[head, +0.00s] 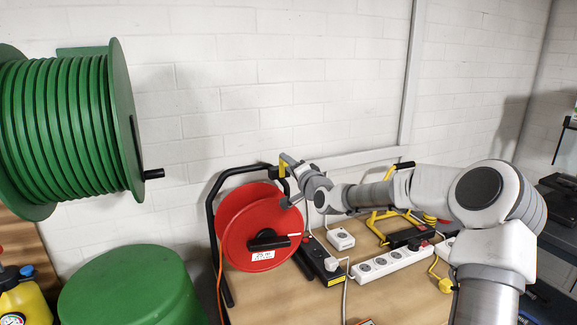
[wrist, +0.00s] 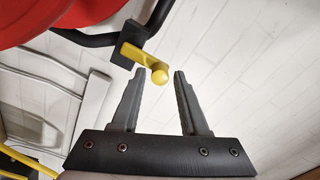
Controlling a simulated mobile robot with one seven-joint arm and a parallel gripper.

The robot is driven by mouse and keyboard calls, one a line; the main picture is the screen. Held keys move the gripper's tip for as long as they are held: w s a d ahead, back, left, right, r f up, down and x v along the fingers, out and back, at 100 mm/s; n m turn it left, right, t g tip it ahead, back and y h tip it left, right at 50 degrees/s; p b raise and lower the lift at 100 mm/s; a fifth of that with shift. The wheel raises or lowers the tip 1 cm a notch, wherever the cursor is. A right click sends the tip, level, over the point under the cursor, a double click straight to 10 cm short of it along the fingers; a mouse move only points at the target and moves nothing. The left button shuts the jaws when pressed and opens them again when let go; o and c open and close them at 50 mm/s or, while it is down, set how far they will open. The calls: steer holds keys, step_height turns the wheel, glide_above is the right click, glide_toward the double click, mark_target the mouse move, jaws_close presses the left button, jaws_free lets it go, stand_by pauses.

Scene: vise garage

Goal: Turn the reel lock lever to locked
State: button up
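The reel lock lever (wrist: 143,59) is yellow with a round knob at its end. It is fixed to a dark block on the black tube frame of the red cable reel (head: 232,225). In the head view the yellow lever (head: 289,160) is at the top right of the reel frame, partly hidden by my gripper (head: 291,182). In the wrist view my gripper (wrist: 160,75) is open, with its two fingertips apart. The knob lies in the picture between the fingertips and just beyond them. I cannot tell whether a finger touches it.
A white power strip (head: 390,263), a black power strip (head: 318,260) and a white box (head: 340,239) lie on the wooden bench (head: 400,305). A green hose reel (head: 70,125) hangs at the left. The white wall (head: 270,75) is close behind the lever.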

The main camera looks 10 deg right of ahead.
steer(key=shift+o, duration=0.6)
steer(key=shift+s, duration=0.15)
steer(key=s+d, duration=0.3)
steer(key=s, duration=1.4)
steer(key=shift+d, duration=0.2)
steer(key=shift+w+f, duration=0.1)
steer(key=shift+f, duration=0.05)
